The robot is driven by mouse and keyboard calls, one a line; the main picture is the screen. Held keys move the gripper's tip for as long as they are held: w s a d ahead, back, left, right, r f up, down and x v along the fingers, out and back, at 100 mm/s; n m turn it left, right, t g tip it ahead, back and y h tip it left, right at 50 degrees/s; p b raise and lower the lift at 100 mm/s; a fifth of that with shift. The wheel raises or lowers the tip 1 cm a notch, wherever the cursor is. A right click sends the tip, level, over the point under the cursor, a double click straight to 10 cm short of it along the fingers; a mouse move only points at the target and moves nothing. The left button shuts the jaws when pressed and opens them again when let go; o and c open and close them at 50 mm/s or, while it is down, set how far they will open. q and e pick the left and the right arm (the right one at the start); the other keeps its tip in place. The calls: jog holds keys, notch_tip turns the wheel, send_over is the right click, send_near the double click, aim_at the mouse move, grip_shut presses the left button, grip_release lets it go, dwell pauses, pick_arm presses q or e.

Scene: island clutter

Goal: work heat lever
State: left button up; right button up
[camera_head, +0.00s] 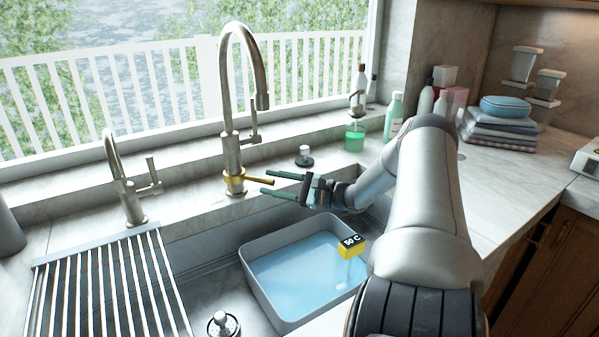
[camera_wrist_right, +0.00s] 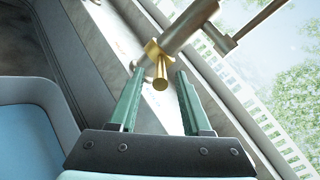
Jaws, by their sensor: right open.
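The heat lever (camera_head: 259,180) is a short yellow-gold bar sticking out from a gold collar low on the tall metal faucet (camera_head: 231,150). My right gripper (camera_head: 268,184) is open, with its green fingers pointing left toward the lever. In the right wrist view the lever (camera_wrist_right: 160,76) shows end-on between the two green fingertips, with a gap on each side. I cannot tell how far the fingers reach along it. My left gripper is not in view.
A grey basin (camera_head: 268,288) of blue water stands in the sink, with a yellow tag (camera_head: 351,247) reading 50 C. A smaller faucet (camera_head: 125,190) and a slatted drying rack (camera_head: 105,290) are at left. A green soap bottle (camera_head: 355,135) and other bottles stand behind my right arm.

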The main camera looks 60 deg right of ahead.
jog(key=s, duration=0.8)
jog(key=shift+s+d+p, duration=0.25)
jog(key=shift+d+p, duration=0.1)
jog(key=shift+p, duration=0.1)
